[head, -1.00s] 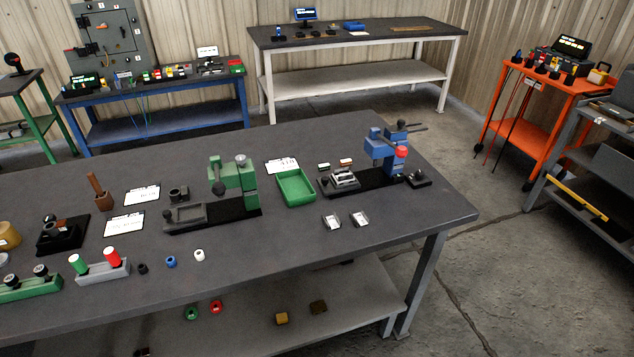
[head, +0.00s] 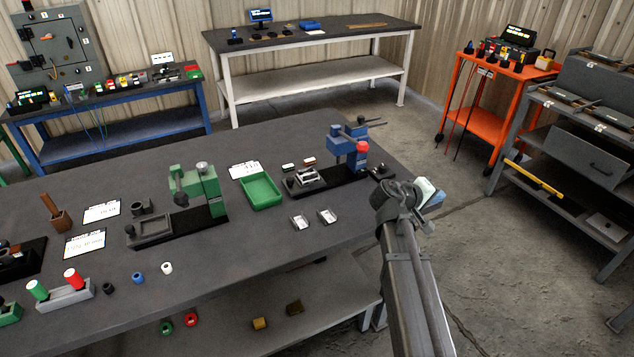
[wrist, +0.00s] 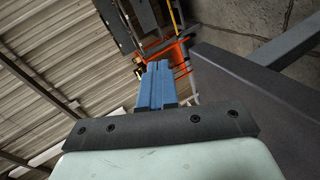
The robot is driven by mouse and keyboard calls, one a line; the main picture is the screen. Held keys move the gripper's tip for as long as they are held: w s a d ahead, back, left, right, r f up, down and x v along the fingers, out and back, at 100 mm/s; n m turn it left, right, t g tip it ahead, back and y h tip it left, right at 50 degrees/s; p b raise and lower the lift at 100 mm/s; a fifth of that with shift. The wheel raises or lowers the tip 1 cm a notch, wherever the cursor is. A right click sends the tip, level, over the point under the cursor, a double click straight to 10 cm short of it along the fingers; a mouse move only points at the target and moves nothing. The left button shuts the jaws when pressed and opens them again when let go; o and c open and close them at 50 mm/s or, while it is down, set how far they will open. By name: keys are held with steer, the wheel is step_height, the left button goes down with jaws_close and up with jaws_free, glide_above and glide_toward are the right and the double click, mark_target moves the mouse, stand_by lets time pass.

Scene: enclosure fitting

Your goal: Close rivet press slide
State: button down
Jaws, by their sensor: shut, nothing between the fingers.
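Two bench presses stand on the dark table. The blue press (head: 337,143) with a red knob (head: 362,147) is at the far right end, on a black base whose left part carries a slide with a metal fixture (head: 307,177). The green press (head: 199,186) stands left of it, with a grey tray-like slide (head: 151,230) sticking out to its left. I cannot tell which is the rivet press. My gripper (head: 436,200) is off the table's right edge, apart from both presses. Its blue fingers are together and empty in the wrist view (wrist: 156,86).
A green tray (head: 261,193) lies between the presses, with two small pale parts (head: 313,219) in front. An orange cart (head: 484,105) and grey shelving (head: 575,150) stand to the right. The table's front right is clear.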

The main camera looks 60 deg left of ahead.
mark_target(317, 173)
steer(key=s+a+r+n+t+y, duration=0.1)
steer(key=s+a+r+y, duration=0.2)
steer(key=s+a+r, duration=0.7)
steer(key=s+a+r+n+t+y, duration=0.15)
steer(key=s+a+r, duration=0.35)
steer(key=s+r, duration=0.5)
steer(key=s+a+f+g, duration=0.3)
steer(key=s+f+g, duration=0.35)
steer(key=s, duration=0.25)
steer(key=s+a+f+g, duration=0.3)
steer(key=s+f+g, duration=0.2)
steer(key=s+f, duration=0.35)
steer(key=shift+n+y, duration=0.35)
steer(key=shift+n, duration=0.1)
steer(key=x, duration=0.9)
steer(key=shift+s+a, duration=0.2)
steer(key=shift+a, duration=0.1)
steer(key=w, duration=1.1)
steer(key=shift+w, duration=0.3)
steer(key=shift+d+r, duration=0.1)
